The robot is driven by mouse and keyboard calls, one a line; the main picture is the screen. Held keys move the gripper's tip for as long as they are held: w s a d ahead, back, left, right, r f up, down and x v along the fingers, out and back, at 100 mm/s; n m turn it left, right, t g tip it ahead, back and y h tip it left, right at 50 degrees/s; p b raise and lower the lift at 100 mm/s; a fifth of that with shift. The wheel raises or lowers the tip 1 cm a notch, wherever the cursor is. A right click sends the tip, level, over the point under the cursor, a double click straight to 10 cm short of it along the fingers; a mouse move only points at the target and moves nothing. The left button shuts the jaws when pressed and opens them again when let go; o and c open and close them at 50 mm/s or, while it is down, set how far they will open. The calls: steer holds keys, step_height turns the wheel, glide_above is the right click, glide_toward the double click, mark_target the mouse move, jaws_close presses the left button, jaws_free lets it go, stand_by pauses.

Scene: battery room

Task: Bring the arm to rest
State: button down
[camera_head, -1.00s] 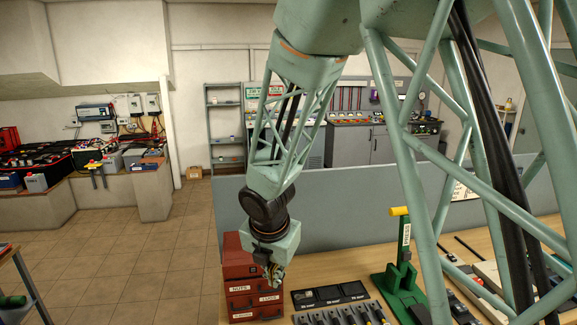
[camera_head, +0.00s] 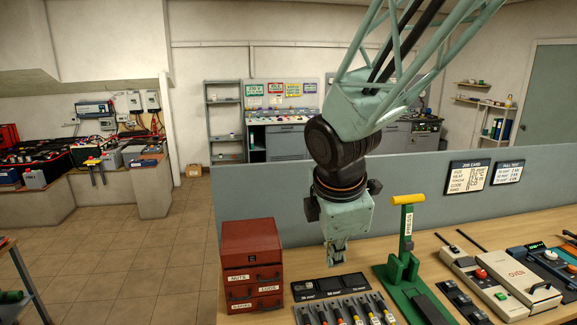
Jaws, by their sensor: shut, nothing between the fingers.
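My gripper (camera_head: 336,256) hangs from the arm near the middle of the picture, pointing down. Its fingers are together with nothing seen between them. It is above the wooden bench (camera_head: 436,245), to the right of the red drawer cabinet (camera_head: 250,262) and left of the green press (camera_head: 405,270) with the yellow handle. My lattice arm reaches up and out of the top right of the picture.
A row of tools with coloured handles (camera_head: 346,312) lies at the bench front. A grey-blue partition (camera_head: 420,190) with two cards runs behind the bench.

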steer(key=s+d+m+b, duration=0.3)
steer(key=s+m, duration=0.3)
steer(key=s, duration=0.4)
steer(key=s+d+m+b, duration=0.3)
steer(key=s+m, duration=0.4)
steer(key=s, duration=0.3)
steer(key=s+d+m+y+b, duration=0.1)
steer(key=s+d+m+b, duration=0.2)
steer(key=s+m, duration=0.4)
steer(key=shift+s+d+r, duration=0.45)
steer(key=shift+s+d, duration=0.35)
steer(key=shift+s, duration=0.95)
steer(key=c, duration=3.4)
jaws_free()
